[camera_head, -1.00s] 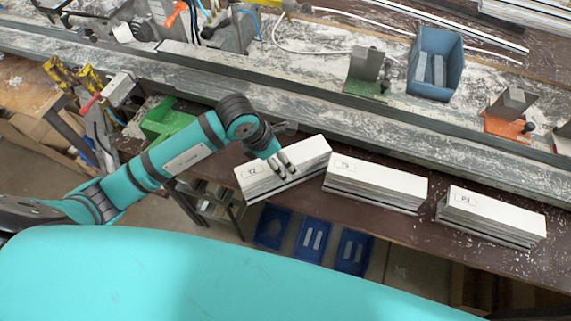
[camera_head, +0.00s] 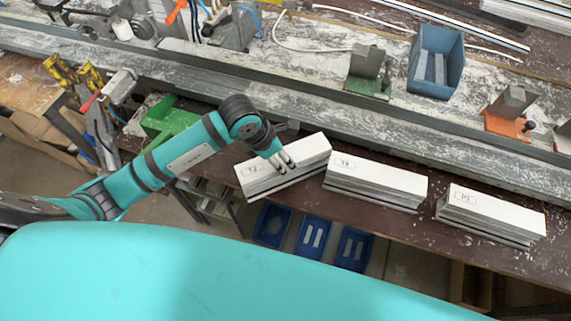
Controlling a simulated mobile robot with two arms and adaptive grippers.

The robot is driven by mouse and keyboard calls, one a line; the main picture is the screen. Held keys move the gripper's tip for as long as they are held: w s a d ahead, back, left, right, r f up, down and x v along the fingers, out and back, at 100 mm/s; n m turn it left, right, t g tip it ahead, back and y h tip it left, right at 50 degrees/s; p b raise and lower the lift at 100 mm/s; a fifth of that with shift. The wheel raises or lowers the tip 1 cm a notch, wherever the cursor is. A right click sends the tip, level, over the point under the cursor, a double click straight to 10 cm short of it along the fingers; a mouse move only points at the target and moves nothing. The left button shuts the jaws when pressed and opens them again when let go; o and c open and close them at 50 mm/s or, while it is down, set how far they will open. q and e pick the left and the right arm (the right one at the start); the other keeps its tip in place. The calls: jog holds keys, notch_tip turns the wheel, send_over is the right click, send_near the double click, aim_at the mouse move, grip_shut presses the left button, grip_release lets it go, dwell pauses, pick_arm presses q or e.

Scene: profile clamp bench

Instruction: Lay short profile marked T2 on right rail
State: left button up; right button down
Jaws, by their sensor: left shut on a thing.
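Three short white profile stacks lie in a row on the brown bench. The left one, marked T2 (camera_head: 262,170), lies at a slant. My left gripper (camera_head: 283,164) is at its top face, near the middle, and is shut on it. The fingers hide a small part of its surface. The right rail cannot be told for sure; long grey rails (camera_head: 330,107) run across the bench behind the profiles. My right gripper is not in view.
The middle profile (camera_head: 378,178) and the right profile (camera_head: 492,212) lie to the right of T2. A green clamp block (camera_head: 367,75), an orange clamp block (camera_head: 510,112) and a blue bin (camera_head: 437,62) stand behind the rails. Blue trays (camera_head: 312,238) sit below the bench.

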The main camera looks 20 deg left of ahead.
pick_arm(q)
jog(key=shift+w+r+b, duration=0.1)
jog(key=shift+r+b, duration=0.25)
jog(key=shift+r, duration=0.2)
notch_tip(320, 180, up, 2)
jog(key=shift+r+b, duration=0.1)
jog(key=shift+b, duration=0.45)
jog(key=s+a+b, duration=0.5)
jog(key=s+a, duration=0.7)
jog(key=a, duration=0.1)
jog(key=shift+s+r, duration=0.15)
jog(key=shift+s, duration=0.05)
jog(key=shift+a, duration=0.1)
jog(key=shift+a, duration=0.1)
jog(key=shift+w+a+f+m, duration=0.1)
jog(key=shift+a+f+m, duration=0.1)
jog(key=shift+m, duration=0.2)
